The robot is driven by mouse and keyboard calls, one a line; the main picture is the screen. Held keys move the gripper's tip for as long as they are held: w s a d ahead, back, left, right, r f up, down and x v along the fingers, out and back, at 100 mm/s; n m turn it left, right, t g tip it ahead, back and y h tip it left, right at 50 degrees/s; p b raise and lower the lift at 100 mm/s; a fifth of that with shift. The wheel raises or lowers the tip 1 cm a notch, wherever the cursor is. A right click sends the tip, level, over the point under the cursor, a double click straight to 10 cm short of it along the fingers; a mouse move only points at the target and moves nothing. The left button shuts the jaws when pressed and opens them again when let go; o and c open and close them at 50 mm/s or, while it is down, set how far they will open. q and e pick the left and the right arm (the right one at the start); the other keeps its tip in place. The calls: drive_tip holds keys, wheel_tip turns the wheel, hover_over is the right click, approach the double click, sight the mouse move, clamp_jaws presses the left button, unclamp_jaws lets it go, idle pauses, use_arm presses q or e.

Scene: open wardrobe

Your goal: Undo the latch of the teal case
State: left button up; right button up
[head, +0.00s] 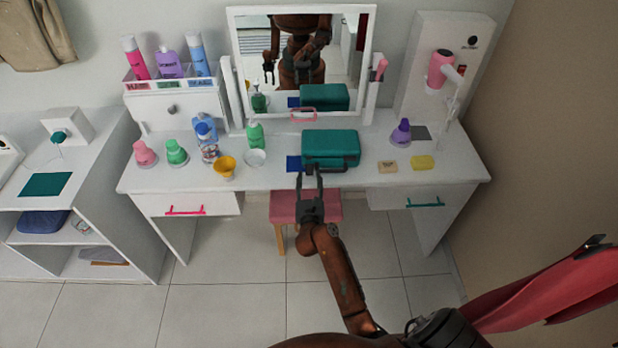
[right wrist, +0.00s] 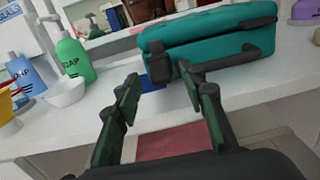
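The teal case (head: 331,145) lies shut on the white dressing table, below the mirror. In the right wrist view the case (right wrist: 206,36) shows its dark edge strip, a dark handle (right wrist: 235,58) on its front and a dark latch piece (right wrist: 185,68) near its left front. My right gripper (head: 309,176) is just in front of the case's left front part, at the table's front edge. In the right wrist view its two fingers (right wrist: 162,88) are apart with nothing between them. The right fingertip appears close to the latch piece; contact cannot be told. My left gripper is not seen directly.
A blue flat item (head: 293,163) lies left of the case. A white bowl (head: 255,158), a green soap bottle (head: 255,134) and a yellow cup (head: 225,166) stand further left. A yellow sponge (head: 423,163) lies right. A pink stool (head: 285,207) is below.

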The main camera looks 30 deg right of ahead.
drive_tip(key=shift+w+d, duration=0.3)
drive_tip(key=shift+w, duration=0.15)
clamp_jaws()
